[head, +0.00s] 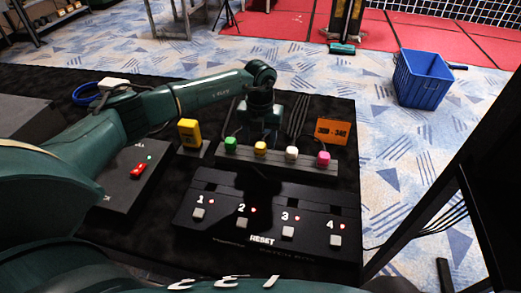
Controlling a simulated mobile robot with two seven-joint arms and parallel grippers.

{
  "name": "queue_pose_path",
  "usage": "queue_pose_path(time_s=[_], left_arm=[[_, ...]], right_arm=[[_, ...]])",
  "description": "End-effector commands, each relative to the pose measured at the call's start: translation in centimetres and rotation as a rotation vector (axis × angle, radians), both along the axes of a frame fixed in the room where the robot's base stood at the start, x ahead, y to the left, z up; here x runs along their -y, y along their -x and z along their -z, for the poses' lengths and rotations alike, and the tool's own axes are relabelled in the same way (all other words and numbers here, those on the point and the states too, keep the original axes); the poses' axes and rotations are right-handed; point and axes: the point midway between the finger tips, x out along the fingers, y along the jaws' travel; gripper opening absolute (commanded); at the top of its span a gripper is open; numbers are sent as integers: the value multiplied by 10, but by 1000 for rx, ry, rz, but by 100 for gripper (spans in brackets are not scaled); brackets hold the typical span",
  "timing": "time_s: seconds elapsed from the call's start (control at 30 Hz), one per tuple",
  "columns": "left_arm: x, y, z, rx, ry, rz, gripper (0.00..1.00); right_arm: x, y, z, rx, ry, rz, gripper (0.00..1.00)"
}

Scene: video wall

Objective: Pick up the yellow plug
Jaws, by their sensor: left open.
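The yellow plug (260,148) stands in a row on a dark grey strip (290,167), between a green plug (231,144) on its left and a white plug (291,153) on its right. A pink plug (323,158) is at the right end. My left gripper (259,136) comes down from above, just behind and over the yellow plug. It is open; its fingertips are dark and partly lost against the black surface, so I cannot tell whether they touch the plug. My right gripper is not in view.
In front of the strip is a black panel (220,225) with numbered buttons and a RESET label. A yellow device (189,132) stands left of the gripper, and an orange display (332,131) right. A grey box with a red switch (138,170) lies under my left arm. A blue crate (422,79) is on the floor.

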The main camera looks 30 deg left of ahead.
Motion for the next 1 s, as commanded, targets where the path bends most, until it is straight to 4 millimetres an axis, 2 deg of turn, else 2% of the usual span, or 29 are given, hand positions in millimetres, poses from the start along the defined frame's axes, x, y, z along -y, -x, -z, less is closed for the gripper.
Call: queue_pose_path(time_s=[0.2, 0.53, 1.0], left_arm=[[0, -1, 33, -4, -1, 0, 55], [1, -2, 38, -1, 0, 1, 55], [1, -2, 38, -1, 0, 1, 16]], right_arm=[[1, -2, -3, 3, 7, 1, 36], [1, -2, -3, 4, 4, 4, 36], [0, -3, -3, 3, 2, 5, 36]])
